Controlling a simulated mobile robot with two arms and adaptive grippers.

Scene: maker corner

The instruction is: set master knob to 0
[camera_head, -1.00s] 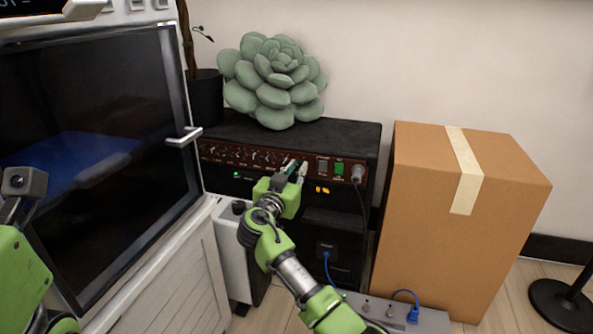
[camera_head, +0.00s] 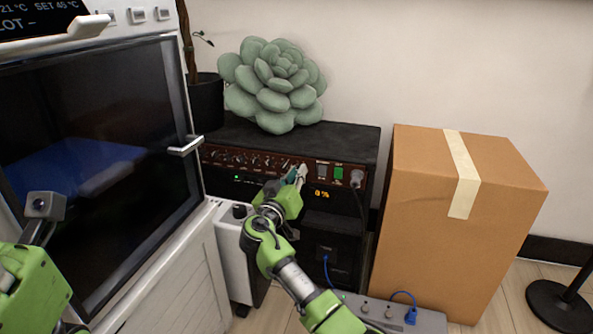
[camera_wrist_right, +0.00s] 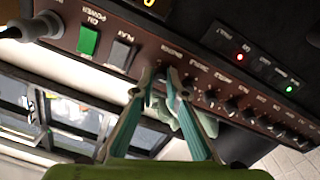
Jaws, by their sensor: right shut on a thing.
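The black amplifier (camera_head: 350,140) stands against the wall, with a dark red control panel carrying a row of small knobs. My right gripper (camera_head: 299,171) reaches the panel at the right end of the knob row. In the right wrist view its teal fingers (camera_wrist_right: 161,76) are closed around the master knob, which they largely hide. An amber display (camera_head: 321,194) below the panel reads "0 %". My left arm shows at the left edge of the head view, but its fingers are out of the picture.
A green lit power switch (camera_wrist_right: 88,41) and a dark switch (camera_wrist_right: 121,54) sit beside the fingers. A large succulent (camera_head: 273,85) stands on the amplifier. A cardboard box (camera_head: 420,230) is at the right, an oven-like cabinet (camera_head: 100,140) at the left.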

